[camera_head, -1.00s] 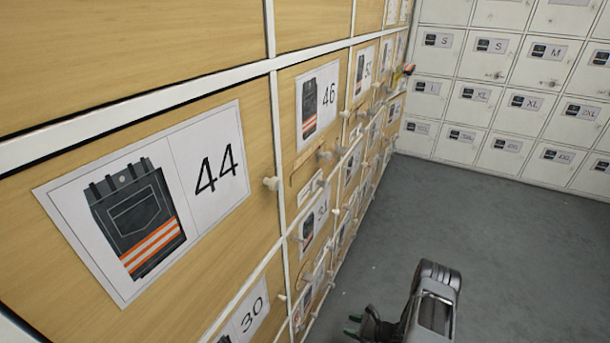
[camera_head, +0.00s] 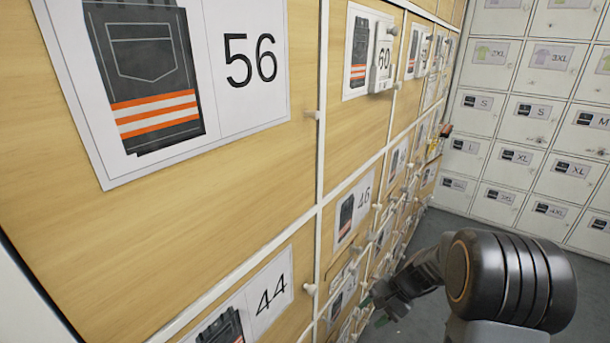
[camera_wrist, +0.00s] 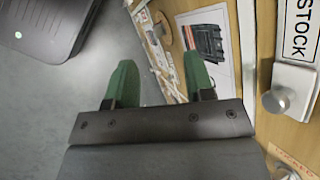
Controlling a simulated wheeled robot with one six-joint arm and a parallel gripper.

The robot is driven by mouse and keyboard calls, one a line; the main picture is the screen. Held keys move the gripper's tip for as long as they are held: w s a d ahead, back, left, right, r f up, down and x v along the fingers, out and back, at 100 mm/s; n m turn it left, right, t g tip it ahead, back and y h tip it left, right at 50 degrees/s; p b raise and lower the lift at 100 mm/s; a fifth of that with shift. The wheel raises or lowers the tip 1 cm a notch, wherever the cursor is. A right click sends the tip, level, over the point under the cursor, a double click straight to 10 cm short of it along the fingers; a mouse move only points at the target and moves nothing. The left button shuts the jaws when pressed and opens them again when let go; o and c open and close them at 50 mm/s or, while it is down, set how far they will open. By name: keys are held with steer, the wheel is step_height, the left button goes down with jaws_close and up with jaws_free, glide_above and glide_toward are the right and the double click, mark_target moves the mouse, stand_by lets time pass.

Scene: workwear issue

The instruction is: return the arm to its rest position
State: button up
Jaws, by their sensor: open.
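My arm shows at the lower right of the head view, its dark, ribbed joint large in front. My gripper (camera_head: 372,302) is low beside the wooden cabinet front, with green fingertips. In the wrist view my gripper (camera_wrist: 160,85) has its two green fingers spread apart with nothing between them. A drawer front with a trouser picture label (camera_wrist: 207,45) lies beyond the right finger. Whether the fingers touch the cabinet I cannot tell.
Wooden drawers (camera_head: 180,215) with size labels and white knobs line the left. White lockers (camera_head: 528,112) stand at the back right. Grey floor (camera_wrist: 75,95) is clear below. A metal knob (camera_wrist: 277,99) and a STOCK sign (camera_wrist: 299,30) are close right of my gripper.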

steer(key=s+r+n+t+h+p, duration=0.2)
steer(key=s+r+p, duration=0.4)
steer(key=r, duration=0.8)
steer(key=s+a+r+n+t+h+p, duration=0.1)
steer(key=s+r+n+h+p, duration=0.4)
steer(key=r, duration=0.9)
steer(key=shift+s+a+r+n+t+p, duration=0.15)
steer(key=shift+s+n+t+p, duration=0.3)
steer(key=shift+n+p, duration=0.35)
steer(key=shift+c, duration=0.6)
